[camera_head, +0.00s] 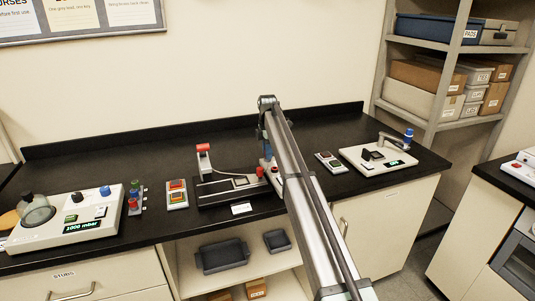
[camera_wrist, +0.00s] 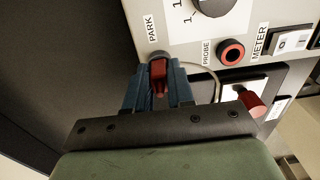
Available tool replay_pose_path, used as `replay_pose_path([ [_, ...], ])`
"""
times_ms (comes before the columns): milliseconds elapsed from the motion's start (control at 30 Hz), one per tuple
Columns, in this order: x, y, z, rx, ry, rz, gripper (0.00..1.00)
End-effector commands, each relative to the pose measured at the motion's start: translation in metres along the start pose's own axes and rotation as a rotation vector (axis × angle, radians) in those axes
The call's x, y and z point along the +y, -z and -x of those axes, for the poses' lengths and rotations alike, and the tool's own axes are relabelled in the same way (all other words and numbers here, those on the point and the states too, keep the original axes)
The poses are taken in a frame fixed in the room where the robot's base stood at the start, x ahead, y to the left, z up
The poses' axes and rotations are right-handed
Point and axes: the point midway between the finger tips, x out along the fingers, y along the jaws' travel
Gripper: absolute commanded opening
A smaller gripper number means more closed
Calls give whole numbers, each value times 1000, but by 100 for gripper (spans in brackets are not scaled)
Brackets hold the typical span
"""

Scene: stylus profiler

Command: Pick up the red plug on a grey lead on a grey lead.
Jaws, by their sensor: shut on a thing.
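The red plug (camera_wrist: 159,72) is between the blue fingers of my gripper (camera_wrist: 160,80) in the wrist view. My gripper is shut on it. The plug is at the grey round socket beside the PARK label (camera_wrist: 152,28); I cannot tell whether it is seated or just clear. A thin grey lead (camera_wrist: 212,76) curves at the right of the fingers along the pale panel. In the head view my arm covers most of the panel box and the plug, and a blue part of my gripper (camera_head: 267,146) shows at the arm's left edge.
The pale panel has a red-ringed PROBE socket (camera_wrist: 231,51), a METER label (camera_wrist: 259,42) and a dark knob (camera_wrist: 212,5). A red knob (camera_wrist: 251,102) stands close right of my fingers. The stylus profiler (camera_head: 215,190) is left of my arm, a device with a display (camera_head: 380,157) right.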

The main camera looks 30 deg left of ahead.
Motion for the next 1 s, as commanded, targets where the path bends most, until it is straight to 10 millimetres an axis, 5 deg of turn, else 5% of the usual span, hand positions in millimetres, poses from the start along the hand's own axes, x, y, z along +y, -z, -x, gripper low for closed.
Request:
replay_pose_path([
  [267,1,0,21,0,-2,0,0],
  [700,1,0,92,0,-1,0,0],
  [1000,0,0,100,0,1,0,0],
])
